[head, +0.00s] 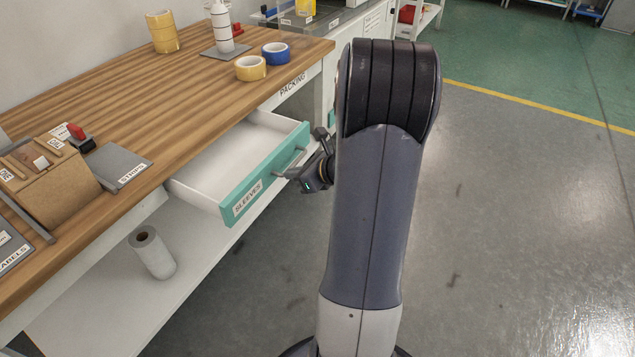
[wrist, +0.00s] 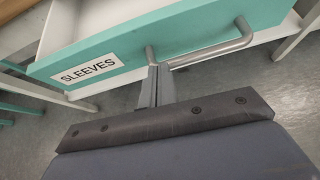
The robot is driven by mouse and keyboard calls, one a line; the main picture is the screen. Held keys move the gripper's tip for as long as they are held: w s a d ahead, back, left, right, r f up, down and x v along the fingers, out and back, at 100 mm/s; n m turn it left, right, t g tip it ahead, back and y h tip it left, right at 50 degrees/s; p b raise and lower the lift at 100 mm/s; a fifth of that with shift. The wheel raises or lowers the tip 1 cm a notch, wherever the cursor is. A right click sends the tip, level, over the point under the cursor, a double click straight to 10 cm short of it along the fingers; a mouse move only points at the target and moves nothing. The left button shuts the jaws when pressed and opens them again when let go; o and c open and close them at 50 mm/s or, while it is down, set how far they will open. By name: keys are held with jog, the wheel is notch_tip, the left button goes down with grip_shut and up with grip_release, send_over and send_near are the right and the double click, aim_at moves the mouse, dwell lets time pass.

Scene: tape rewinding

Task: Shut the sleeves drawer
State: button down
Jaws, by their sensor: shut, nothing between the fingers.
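The sleeves drawer (head: 240,190) is pulled out from under the wooden bench top, with a teal front and a "SLEEVES" label. Its inside looks empty in the head view. In the wrist view its teal front (wrist: 200,35) fills the top, with a grey bar handle (wrist: 215,52) on it. My gripper (head: 282,174) is at the drawer front by the handle. In the wrist view my gripper (wrist: 155,72) is shut and empty, its fingertips beside the left post of the handle. Whether they touch the front or the handle I cannot tell.
A grey roll (head: 152,252) stands on the lower shelf. Open grey floor (head: 530,220) lies to the right.

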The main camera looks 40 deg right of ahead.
aim_at(237, 162)
jog(key=w+a, duration=0.2)
jog(key=w, duration=0.4)
jog(key=w+a+p, duration=0.1)
jog(key=w+a, duration=0.2)
jog(key=w, duration=0.3)
jog(key=w+a, duration=0.2)
jog(key=w, duration=0.3)
jog(key=shift+w+a, duration=0.2)
jog(key=shift+w, duration=0.2)
jog(key=shift+w+r, duration=0.1)
